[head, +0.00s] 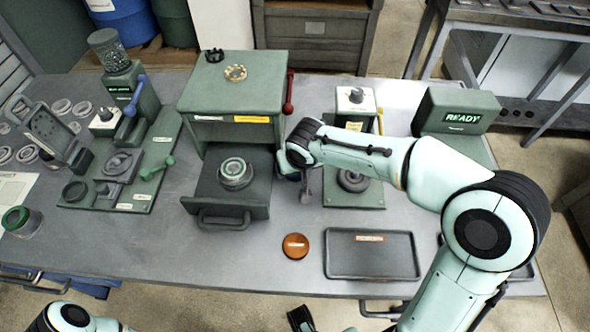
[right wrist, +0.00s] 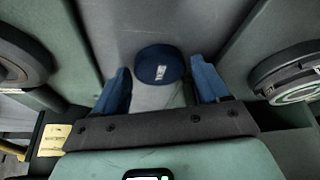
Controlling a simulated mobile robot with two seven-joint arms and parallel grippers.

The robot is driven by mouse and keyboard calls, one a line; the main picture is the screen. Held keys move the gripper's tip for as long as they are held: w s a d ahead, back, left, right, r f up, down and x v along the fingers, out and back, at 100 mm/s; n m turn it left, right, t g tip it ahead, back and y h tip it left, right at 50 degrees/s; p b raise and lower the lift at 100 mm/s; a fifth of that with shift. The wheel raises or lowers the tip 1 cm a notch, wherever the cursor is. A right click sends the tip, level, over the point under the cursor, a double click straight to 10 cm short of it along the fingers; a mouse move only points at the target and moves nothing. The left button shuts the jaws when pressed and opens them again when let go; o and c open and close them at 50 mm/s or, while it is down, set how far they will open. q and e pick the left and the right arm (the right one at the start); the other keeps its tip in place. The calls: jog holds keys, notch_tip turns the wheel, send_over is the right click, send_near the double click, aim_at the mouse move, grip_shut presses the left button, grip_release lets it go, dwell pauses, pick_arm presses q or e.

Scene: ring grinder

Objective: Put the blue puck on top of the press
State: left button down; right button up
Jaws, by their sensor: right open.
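The blue puck (right wrist: 158,64) lies on the grey table in the right wrist view, with a white label on its top. In the head view my right arm hides it. My right gripper (right wrist: 161,88) is open; its blue fingers stand either side of the puck's near edge, apart from it. In the head view this gripper (head: 298,180) is mostly hidden under the wrist. A dark part at the bottom edge may be my left gripper (head: 300,318).
A drawer tray (head: 228,212) holding a round part is left of my right gripper. A green fixture (head: 368,197) with a dark ring is right of it. An orange puck (head: 295,246) and an empty dark tray (head: 372,272) lie near the front edge.

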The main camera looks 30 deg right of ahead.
jog(key=c, duration=1)
jog(key=shift+r, duration=0.1)
jog(key=shift+r, duration=0.1)
